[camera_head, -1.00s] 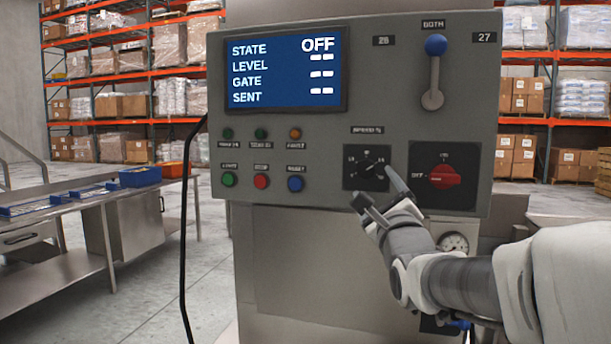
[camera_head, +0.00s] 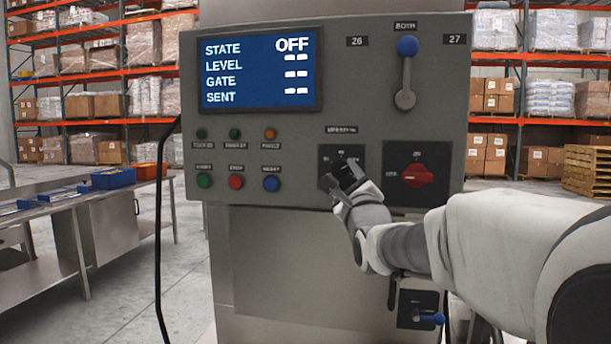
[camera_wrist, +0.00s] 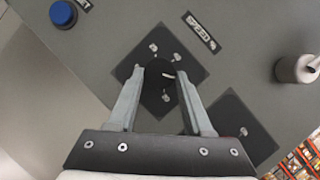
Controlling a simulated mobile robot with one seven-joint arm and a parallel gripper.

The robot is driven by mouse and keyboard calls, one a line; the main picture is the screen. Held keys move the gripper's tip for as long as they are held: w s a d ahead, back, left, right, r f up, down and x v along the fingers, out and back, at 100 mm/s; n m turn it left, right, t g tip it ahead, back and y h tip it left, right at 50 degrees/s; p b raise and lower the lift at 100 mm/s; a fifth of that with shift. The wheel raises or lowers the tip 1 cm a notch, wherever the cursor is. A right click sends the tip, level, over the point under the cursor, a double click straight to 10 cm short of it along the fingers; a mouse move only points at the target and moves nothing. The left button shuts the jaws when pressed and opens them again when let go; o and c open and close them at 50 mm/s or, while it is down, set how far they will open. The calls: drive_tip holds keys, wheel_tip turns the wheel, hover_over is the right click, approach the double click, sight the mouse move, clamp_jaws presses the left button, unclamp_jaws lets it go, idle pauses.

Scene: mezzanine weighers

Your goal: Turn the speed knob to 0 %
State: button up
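The speed knob (camera_wrist: 160,78) is a black dial on a dark square plate (camera_wrist: 197,72) under the speed label. A small light mark on it shows in the wrist view, but its reading is unclear. My gripper (camera_wrist: 161,74) is open, with one finger on each side of the knob. The finger on the picture's right looks slightly apart from the knob; contact on the other side is hard to judge. In the head view, my gripper (camera_head: 343,188) covers much of the knob. The screen (camera_head: 262,70) reads STATE OFF, with dashes for level, gate and sent.
A red rotary switch (camera_head: 418,176) sits close right of the knob. A blue-topped lever (camera_head: 406,75) stands above it. Green, red and blue buttons (camera_head: 272,183) lie to the left.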

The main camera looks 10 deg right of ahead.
clamp_jaws()
